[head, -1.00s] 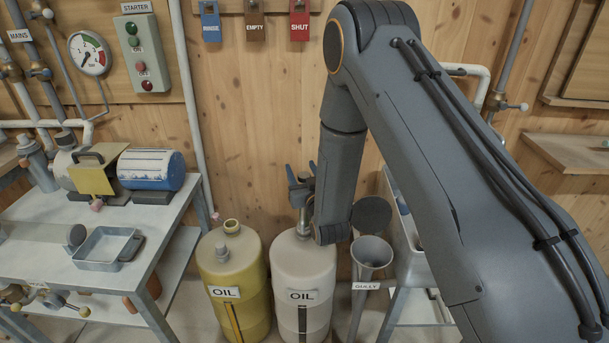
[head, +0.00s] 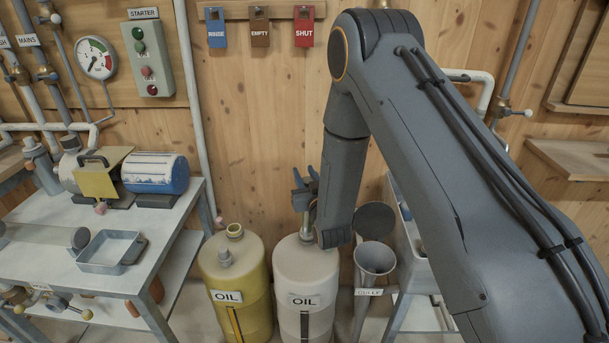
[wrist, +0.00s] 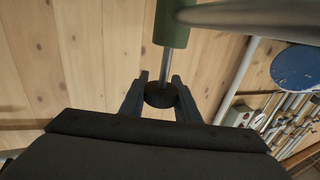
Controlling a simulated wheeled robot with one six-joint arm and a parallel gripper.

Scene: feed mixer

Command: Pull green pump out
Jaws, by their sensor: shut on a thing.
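In the wrist view the green pump (wrist: 173,24) shows as a green barrel with a thin steel rod and a round black knob (wrist: 160,95) at the rod's end. My gripper (wrist: 160,88) is shut on the knob, one finger on each side. In the head view my gripper (head: 305,188) is over the pale oil drum (head: 305,265), partly hidden by my arm. A short upright part of the pump (head: 306,224) shows between gripper and drum top. How deep the pump sits in the drum is hidden.
A yellow oil drum (head: 232,270) stands close on the left, and a grey gully funnel (head: 374,258) close on the right. A metal bench (head: 150,270) with a tray and a blue motor (head: 155,172) is at the left. The wooden wall is close behind.

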